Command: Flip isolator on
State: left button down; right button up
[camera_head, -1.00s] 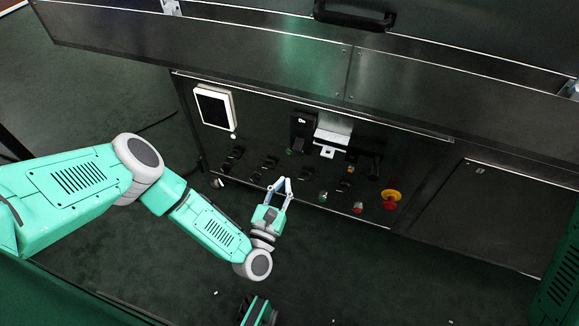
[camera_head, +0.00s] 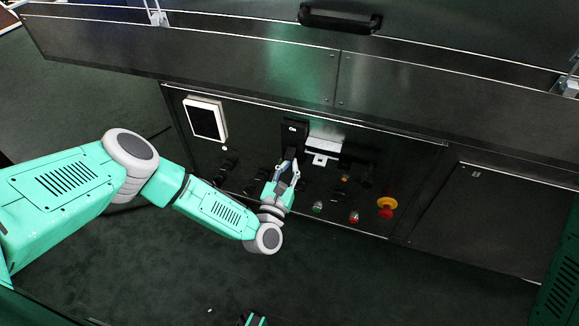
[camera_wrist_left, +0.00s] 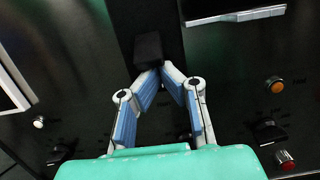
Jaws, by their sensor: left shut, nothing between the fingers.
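The black isolator unit (camera_head: 293,134) with a small white mark sits on the dark control panel (camera_head: 240,118), left of a white bracket-like part. In the left wrist view, a black block (camera_wrist_left: 147,48), which looks like its handle, stands out just beyond my fingertips. My left gripper (camera_head: 292,163) is at the lower end of the isolator unit. Its fingers are drawn together with nothing between them, and the tips (camera_wrist_left: 161,68) are at the block's lower edge. I cannot tell whether they touch it.
A white screen (camera_head: 206,119) is at the panel's upper left. The white bracket (camera_head: 323,148) is close to the right of the gripper. Rotary knobs, lit buttons and a red-and-yellow emergency stop (camera_head: 386,207) lie lower right. A metal ledge (camera_head: 250,75) runs above the panel.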

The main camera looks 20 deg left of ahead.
aim_at(289, 158)
pick_arm(q)
jog(key=r+g+p, duration=0.1)
jog(key=g+p, duration=0.1)
jog(key=p, duration=0.1)
jog(key=s+r+g+p, duration=0.1)
jog(key=g+p, duration=0.1)
jog(key=p, duration=0.2)
jog(key=shift+s+a+r+g, duration=0.15)
jog(key=shift+s+r+g, duration=0.05)
jog(key=shift+g, duration=0.2)
jog(key=shift+r+g+p, duration=0.3)
jog(key=shift+g+p, duration=0.05)
jog(key=shift+g, duration=0.05)
jog(key=shift+s+r+g+p, duration=0.1)
jog(key=shift+r+g+p, duration=0.4)
jog(key=shift+g+p, duration=0.45)
jog(key=shift+f+b, duration=0.35)
jog(key=shift+f, duration=0.1)
jog(key=shift+r, duration=0.1)
